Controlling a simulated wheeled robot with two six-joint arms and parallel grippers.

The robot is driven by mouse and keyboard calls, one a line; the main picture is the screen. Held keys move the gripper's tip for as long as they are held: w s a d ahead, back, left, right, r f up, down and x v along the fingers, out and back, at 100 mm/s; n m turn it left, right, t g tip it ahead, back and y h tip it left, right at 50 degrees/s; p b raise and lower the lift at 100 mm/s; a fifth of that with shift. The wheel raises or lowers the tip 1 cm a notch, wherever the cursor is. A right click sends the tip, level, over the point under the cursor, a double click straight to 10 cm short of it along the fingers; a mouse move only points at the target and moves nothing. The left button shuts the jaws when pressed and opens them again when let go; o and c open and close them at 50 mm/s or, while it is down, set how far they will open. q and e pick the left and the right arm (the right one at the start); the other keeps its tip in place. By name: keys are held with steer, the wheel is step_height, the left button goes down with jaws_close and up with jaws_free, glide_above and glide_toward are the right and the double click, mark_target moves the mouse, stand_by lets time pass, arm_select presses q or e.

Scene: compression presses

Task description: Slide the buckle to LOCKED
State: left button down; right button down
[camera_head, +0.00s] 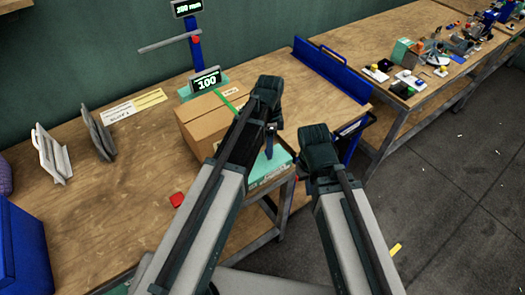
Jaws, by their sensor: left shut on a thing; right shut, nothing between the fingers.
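A brown cardboard box (202,125) stands on the wooden bench with a green strap (226,102) over its top. A teal block (268,168) with a small label is at the bench's front edge, right of the box. My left gripper (270,126) reaches down above the block, shut on a small blue upright piece (269,147). Whether this piece is the buckle I cannot tell. No LOCKED mark can be read, and my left arm hides part of the box and block. My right gripper (318,146) is shut and empty, right of the block; its fingertips are mostly hidden.
Behind the box stands a blue post (195,52) with a grey lever and a display (207,80) reading 100. Grey metal plates (98,135) and a blue bin (20,250) are left. A blue rail (333,68) edges the bench.

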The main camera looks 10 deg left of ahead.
arm_select(q)
steer(key=shift+w+d, duration=0.85)
steer(key=shift+w, duration=0.05)
steer(key=c, duration=0.5)
jaws_free()
steer(key=shift+r+p, duration=0.85)
step_height(320, 180, up, 12)
steer(key=w+p, duration=0.2)
steer(key=p, duration=1)
steer(key=shift+w+a, duration=0.25)
steer(key=shift+a, duration=0.05)
